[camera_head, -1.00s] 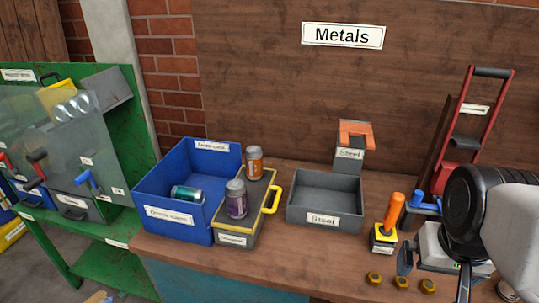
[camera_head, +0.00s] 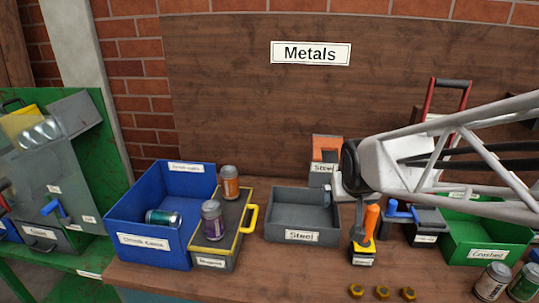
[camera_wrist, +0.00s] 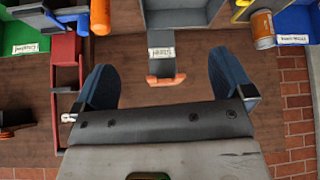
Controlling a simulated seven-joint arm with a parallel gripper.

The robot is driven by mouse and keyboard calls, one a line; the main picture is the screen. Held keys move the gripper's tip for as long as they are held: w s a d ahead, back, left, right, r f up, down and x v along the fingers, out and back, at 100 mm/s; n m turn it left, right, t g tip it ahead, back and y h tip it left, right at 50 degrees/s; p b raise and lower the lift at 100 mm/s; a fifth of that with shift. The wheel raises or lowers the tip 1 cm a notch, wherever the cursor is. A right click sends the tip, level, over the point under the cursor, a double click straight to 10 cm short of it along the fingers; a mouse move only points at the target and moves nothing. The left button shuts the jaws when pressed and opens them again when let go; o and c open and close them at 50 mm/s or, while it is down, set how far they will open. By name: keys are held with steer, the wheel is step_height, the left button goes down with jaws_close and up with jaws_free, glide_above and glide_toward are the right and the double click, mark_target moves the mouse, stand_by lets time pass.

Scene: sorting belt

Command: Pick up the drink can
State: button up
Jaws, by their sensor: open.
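Several drink cans are in the head view. An orange can (camera_head: 229,183) and a purple can (camera_head: 213,220) stand upright on the grey-and-yellow box left of the middle. A teal can (camera_head: 164,217) lies on its side in the blue bin (camera_head: 123,249). My gripper (camera_wrist: 161,68) is open and empty in the wrist view, apart from every can. The orange can also shows at the top right of the wrist view (camera_wrist: 262,28).
An orange-handled tool (camera_head: 366,230), a green Crushed bin (camera_head: 487,256) and several brass nuts (camera_head: 382,292) are to the right.

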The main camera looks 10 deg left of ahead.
steer(key=w+a+f+n+t+y, duration=0.1)
steer(key=w+a+f, duration=0.1)
steer(key=w+a, duration=0.5)
steer(key=w+a+f+n+t+y, duration=0.1)
steer(key=w+a+f+t+y, duration=0.15)
steer(key=w+a, duration=0.45)
steer(key=n+t+y, duration=0.1)
steer(key=n+y, duration=0.2)
steer(key=y, duration=0.1)
glide_toward(232, 176)
steer(key=shift+h, duration=0.25)
steer(key=x, duration=0.5)
steer(key=shift+w+a, duration=0.2)
steer(key=shift+a, duration=0.25)
steer(key=shift+x, duration=1.3)
steer(key=shift+w+f, duration=0.1)
steer(key=shift+x, duration=2.5)
steer(key=c, duration=1)
